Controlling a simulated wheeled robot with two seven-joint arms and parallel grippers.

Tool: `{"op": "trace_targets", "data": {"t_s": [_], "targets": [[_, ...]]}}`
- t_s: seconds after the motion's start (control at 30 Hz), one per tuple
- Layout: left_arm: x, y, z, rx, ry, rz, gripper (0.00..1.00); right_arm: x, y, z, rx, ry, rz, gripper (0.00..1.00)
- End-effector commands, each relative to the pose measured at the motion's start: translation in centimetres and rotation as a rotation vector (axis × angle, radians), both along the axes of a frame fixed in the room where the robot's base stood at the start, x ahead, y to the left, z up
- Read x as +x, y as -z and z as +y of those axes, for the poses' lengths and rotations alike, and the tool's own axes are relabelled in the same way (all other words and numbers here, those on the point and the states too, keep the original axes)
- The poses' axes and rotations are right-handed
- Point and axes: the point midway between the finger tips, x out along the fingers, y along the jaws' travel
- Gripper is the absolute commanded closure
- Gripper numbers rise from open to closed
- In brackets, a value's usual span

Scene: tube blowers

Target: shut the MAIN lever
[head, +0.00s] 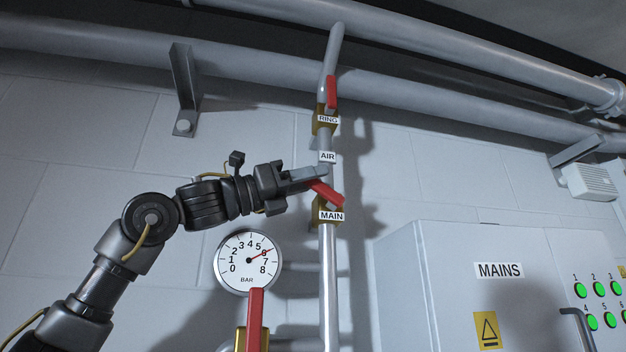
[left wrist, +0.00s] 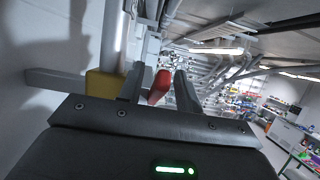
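The MAIN lever (head: 327,194) is a red handle on the brass valve (head: 327,214) above the MAIN label. It slants up and left from the valve, neither in line with the pipe nor square across it. My left gripper (head: 313,177) is at the lever's free end, reaching in from the left. In the left wrist view the red lever (left wrist: 160,87) lies between the two spread fingers of my gripper (left wrist: 160,82), with a gap on its left side; contact on the right is unclear. The brass valve (left wrist: 103,85) is left of the fingers. My right gripper is not in view.
Above on the same pipe is the RING valve with an upright red lever (head: 331,93). A pressure gauge (head: 248,262) and another red lever (head: 255,318) are below my arm. A grey MAINS cabinet (head: 450,290) stands to the right. Large pipes (head: 240,68) run overhead.

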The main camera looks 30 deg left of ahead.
Motion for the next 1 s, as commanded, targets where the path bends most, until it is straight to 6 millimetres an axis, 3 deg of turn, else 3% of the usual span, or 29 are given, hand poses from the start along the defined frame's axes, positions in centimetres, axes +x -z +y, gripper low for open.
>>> {"op": "trace_targets", "data": {"t_s": [0.2, 0.5, 0.9, 1.0], "targets": [[-3.0, 1.9, 2.8, -0.004, -0.002, -0.005, 0.65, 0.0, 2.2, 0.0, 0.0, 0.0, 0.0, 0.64], [-6.3, 3.5, 5.8, -0.002, -0.002, -0.002, 0.65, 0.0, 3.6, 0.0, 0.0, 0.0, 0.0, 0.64], [-7.0, 3.6, 6.4, -0.002, -0.001, -0.001, 0.65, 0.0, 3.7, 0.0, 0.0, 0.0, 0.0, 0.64], [-7.0, 3.6, 6.4, -0.002, -0.001, -0.001, 0.76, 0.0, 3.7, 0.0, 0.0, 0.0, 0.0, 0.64]]}}
